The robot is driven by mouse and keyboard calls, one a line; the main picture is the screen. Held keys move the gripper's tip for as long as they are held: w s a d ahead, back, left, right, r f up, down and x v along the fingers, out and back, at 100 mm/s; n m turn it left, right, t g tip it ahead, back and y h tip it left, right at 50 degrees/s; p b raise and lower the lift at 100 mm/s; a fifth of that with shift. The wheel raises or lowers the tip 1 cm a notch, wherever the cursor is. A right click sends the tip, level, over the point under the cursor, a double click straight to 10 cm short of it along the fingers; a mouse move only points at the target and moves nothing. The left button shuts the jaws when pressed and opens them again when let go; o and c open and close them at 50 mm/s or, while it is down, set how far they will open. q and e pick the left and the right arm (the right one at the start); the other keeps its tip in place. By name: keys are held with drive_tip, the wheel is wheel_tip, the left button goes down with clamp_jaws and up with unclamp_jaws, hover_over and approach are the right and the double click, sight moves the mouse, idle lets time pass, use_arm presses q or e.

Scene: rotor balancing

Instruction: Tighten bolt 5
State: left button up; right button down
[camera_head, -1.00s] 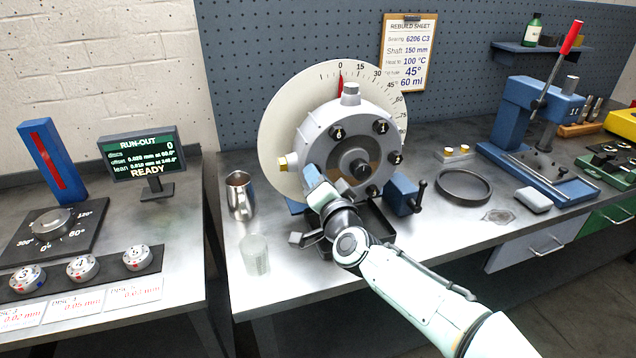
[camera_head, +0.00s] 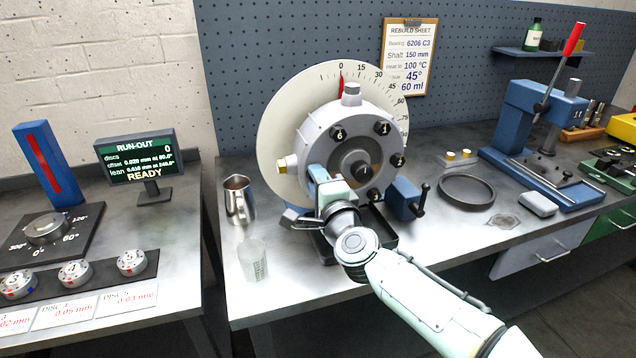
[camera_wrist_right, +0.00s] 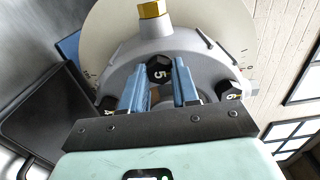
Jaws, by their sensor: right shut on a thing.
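Bolt 5 (camera_wrist_right: 159,70) is a dark hex head marked 5 on the grey rotor hub (camera_wrist_right: 205,60), between bolt 4 (camera_wrist_right: 108,104) and bolt 6 (camera_wrist_right: 229,90) in the right wrist view. My right gripper (camera_wrist_right: 160,84) has its two blue fingers on either side of bolt 5 and is shut on it. In the head view the right gripper (camera_head: 322,178) is at the left side of the rotor hub (camera_head: 345,120) and hides bolt 5. Bolts 6 (camera_head: 338,132) and 1 (camera_head: 382,128) show at the top. My left gripper is not in view.
The run-out display (camera_head: 140,157) reads READY. A metal jug (camera_head: 238,200) and a clear beaker (camera_head: 253,260) stand left of the rotor. A black tray (camera_head: 385,236) lies below the hub. A dark ring (camera_head: 466,190) and a blue press (camera_head: 535,115) are to the right.

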idle(0.5)
drive_tip(key=c, duration=0.8)
unclamp_jaws()
drive_tip(key=shift+c, duration=0.2)
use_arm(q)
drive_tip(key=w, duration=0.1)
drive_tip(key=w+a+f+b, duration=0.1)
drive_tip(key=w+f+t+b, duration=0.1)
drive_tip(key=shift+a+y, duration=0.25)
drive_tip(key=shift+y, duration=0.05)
use_arm(e)
drive_tip(key=v, duration=1.3)
drive_tip(key=shift+s, duration=0.2)
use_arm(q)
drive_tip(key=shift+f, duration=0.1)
